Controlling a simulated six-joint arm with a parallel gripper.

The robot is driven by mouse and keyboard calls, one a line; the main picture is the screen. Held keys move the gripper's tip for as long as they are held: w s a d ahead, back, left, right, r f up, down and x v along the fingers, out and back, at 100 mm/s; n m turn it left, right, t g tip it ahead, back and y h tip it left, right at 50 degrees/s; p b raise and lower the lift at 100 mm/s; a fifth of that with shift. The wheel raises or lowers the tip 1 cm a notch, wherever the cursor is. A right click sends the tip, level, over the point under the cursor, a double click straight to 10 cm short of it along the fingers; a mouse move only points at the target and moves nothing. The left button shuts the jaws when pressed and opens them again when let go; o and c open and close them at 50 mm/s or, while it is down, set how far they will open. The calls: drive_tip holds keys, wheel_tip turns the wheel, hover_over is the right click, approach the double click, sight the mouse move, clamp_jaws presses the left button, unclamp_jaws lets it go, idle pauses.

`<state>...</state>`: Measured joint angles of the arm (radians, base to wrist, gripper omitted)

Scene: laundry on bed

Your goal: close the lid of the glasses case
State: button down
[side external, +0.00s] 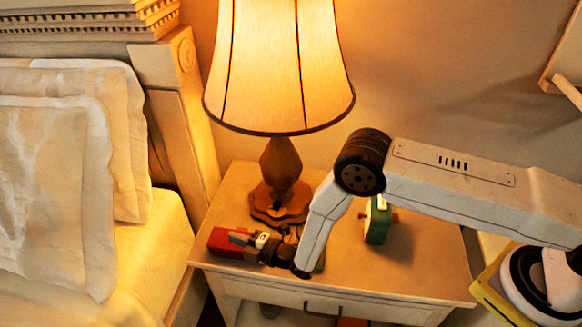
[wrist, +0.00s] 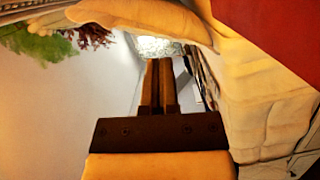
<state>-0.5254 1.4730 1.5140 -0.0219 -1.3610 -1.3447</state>
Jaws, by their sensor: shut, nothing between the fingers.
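A red object (side external: 222,243), which looks like the glasses case, lies at the left edge of the nightstand. I cannot tell from the side how far its lid stands open. My gripper (side external: 238,237) points left, with its fingertips over or just beside the red object; contact cannot be told. In the wrist view my gripper (wrist: 159,65) has its two fingers together with nothing between them. A red surface (wrist: 275,28), perhaps part of the case, fills the upper right corner there.
A lamp (side external: 280,70) with a wooden base (side external: 280,200) stands behind my gripper on the nightstand (side external: 370,280). A green object (side external: 377,222) stands to the right. The bed (side external: 150,260) with pillows (side external: 50,190) is at the left. The nightstand's front right is clear.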

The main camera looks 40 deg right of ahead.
drive_tip(key=s+a+f+n+t+y, duration=0.1)
drive_tip(key=s+a+f+n, duration=0.1)
drive_tip(key=s+a+n, duration=0.35)
drive_tip(key=r+v, duration=0.1)
drive_tip(key=v, duration=0.9)
wheel_tip(320, 180, up, 25)
idle(1.8)
drive_tip(key=shift+r, duration=0.15)
